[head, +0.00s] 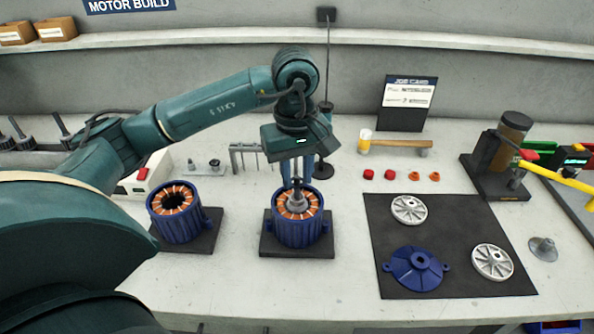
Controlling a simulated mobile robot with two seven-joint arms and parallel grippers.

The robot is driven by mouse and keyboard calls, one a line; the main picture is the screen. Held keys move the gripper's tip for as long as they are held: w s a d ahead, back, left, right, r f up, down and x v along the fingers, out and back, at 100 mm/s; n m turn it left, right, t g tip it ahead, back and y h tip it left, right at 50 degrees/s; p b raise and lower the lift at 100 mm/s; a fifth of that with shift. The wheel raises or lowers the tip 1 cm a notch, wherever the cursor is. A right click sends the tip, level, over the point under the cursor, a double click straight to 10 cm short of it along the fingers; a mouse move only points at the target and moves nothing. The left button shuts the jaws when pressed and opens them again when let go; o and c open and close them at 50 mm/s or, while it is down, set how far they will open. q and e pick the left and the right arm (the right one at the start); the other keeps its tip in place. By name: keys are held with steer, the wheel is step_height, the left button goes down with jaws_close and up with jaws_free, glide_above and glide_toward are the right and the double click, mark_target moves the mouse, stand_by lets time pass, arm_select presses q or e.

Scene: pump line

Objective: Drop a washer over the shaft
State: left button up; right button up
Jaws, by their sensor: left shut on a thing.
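My left gripper (296,180) points straight down over the middle blue motor housing (297,232). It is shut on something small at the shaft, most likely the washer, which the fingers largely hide. The housing stands upright on a dark base plate and has a ring of copper windings (313,207). A grey metal part with the shaft (297,203) shows in its centre, right below the fingertips. I cannot tell whether the held piece is around the shaft or just above it. My right gripper is not in view.
A second blue housing (178,226) with an open bore stands left. A dark mat (454,283) at right holds two grey discs and a blue cover (416,268). Red and orange small parts, a hammer (395,143) and a press-like stand (497,160) lie behind. The front bench is clear.

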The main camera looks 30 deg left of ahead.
mark_target(297, 177)
arm_select(q)
steer(key=shift+f+b, duration=0.45)
steer(key=shift+f, duration=0.15)
steer(key=shift+r, duration=0.1)
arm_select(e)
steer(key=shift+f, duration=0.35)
arm_select(q)
steer(key=o, duration=1.1)
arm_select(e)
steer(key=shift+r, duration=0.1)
arm_select(q)
steer(key=shift+r+p, duration=1.25)
steer(key=shift+r, duration=0.6)
steer(key=shift+r+p, duration=0.35)
steer(key=shift+r, duration=0.3)
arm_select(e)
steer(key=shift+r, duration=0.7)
